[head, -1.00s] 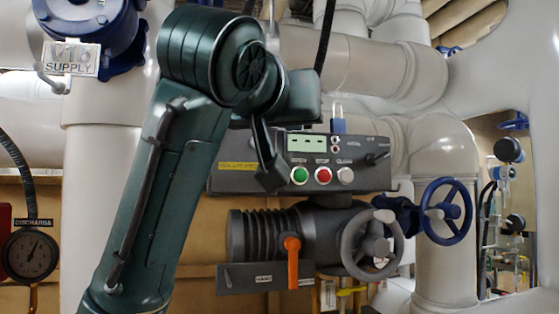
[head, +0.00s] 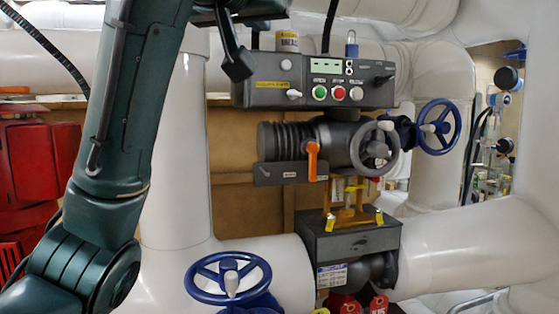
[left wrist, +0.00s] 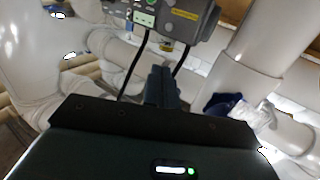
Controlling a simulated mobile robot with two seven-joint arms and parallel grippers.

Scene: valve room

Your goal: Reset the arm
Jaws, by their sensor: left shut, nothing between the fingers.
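My left arm (head: 130,90) rises dark green along the left of the head view, its lower joint (head: 80,270) at bottom left. Its upper end leaves the top edge. My left gripper (head: 237,62) shows in part at the top, in front of the upper left corner of the grey control box (head: 365,88). In the left wrist view the gripper (left wrist: 161,82) is shut and empty, its fingers together. The control box (left wrist: 178,18) lies beyond them, apart as far as I can tell. My right gripper is out of view.
Below the box are a ribbed actuator (head: 290,140), an orange lever (head: 312,160), a grey handwheel (head: 375,148) and a blue handwheel (head: 438,126). Another blue handwheel (head: 228,278) stands low in front. White pipes (head: 470,240) crowd the room. Red equipment (head: 35,160) is behind my arm.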

